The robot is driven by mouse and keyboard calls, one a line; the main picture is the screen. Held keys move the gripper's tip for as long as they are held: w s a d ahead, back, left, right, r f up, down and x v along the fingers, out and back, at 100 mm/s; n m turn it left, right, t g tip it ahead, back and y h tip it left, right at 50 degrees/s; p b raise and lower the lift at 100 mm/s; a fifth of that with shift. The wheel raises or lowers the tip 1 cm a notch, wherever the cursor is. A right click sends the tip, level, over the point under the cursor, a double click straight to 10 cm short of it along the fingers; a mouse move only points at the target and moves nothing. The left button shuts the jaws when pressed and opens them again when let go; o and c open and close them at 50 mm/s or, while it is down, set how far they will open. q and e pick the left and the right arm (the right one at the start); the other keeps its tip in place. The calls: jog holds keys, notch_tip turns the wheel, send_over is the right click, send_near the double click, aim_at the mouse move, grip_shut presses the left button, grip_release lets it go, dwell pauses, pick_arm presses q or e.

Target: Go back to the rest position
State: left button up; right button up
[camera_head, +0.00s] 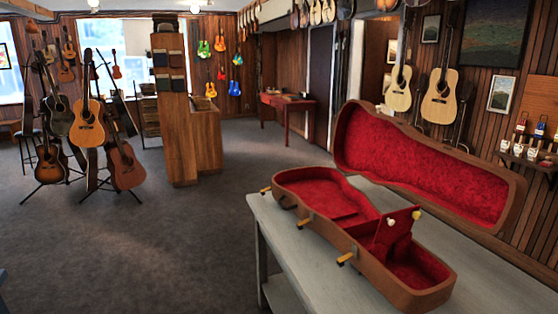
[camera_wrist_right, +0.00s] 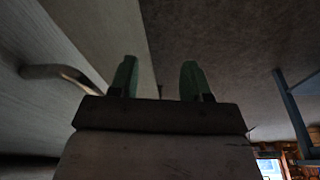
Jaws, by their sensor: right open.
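My right gripper (camera_wrist_right: 157,78) shows in the right wrist view, with two green fingertips apart and nothing between them. It is beside a pale grey surface on the left of that view, with dark carpet behind. Neither gripper shows in the head view, and my left gripper is in no view. An open brown guitar case (camera_head: 335,232) with red lining lies on a grey table (camera_head: 262,212) in the head view. Its lid (camera_head: 430,165) is tipped back towards the wall. A red inner flap stands up in the case, with a small yellow and a small white piece on it.
Guitars on stands (camera_head: 88,125) are on the floor at the left. Guitars hang on the right wall. The carpet (camera_head: 165,240) left of the grey table is clear.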

jog(key=s+d+f+b, duration=0.1)
jog(key=s+f+b, duration=0.1)
jog(key=s+f, duration=0.4)
jog(key=s+d+f+g+b, duration=0.1)
jog(key=s+f, duration=0.5)
jog(key=f, duration=0.7)
jog(key=s+d+f+b, duration=0.1)
jog(key=s+f+b, duration=0.2)
jog(key=s+f, duration=0.3)
notch_tip(320, 180, down, 4)
jog(key=shift+g, duration=0.3)
